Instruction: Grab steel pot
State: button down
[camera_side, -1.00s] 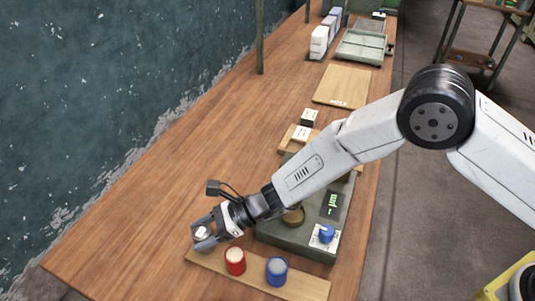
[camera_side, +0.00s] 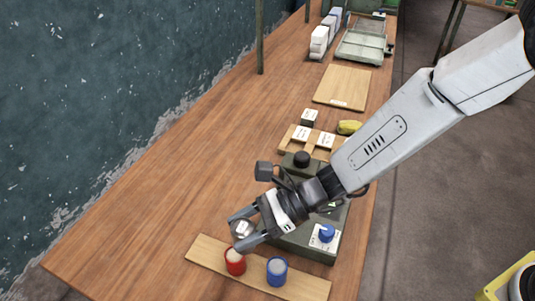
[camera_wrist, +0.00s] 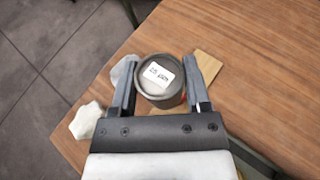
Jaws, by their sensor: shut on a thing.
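The steel pot (camera_side: 242,230) is a small round grey pot with a white label on top. My gripper (camera_side: 241,234) is shut on it, with one finger on either side. In the side view the pot appears just above and behind the red pot on the wooden board. In the wrist view the pot (camera_wrist: 158,98) sits between the two fingers of my gripper (camera_wrist: 160,84), its label facing the camera; the writing is too small to read. The side view does not clearly show how high it is held.
A red pot (camera_side: 235,265) and a blue pot (camera_side: 277,274) stand on a wooden board (camera_side: 212,258). A green device (camera_side: 318,251) with a blue knob (camera_side: 327,233) stands to the right, partly behind my arm. Labelled blocks lie beyond it.

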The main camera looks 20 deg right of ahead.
jog(key=shift+s+d+r, duration=0.4)
jog(key=shift+s+d, duration=0.2)
jog(key=shift+s, duration=0.05)
jog(key=shift+s+d+r, duration=0.4)
jog(key=shift+s+d, duration=0.15)
jog(key=shift+s, duration=0.1)
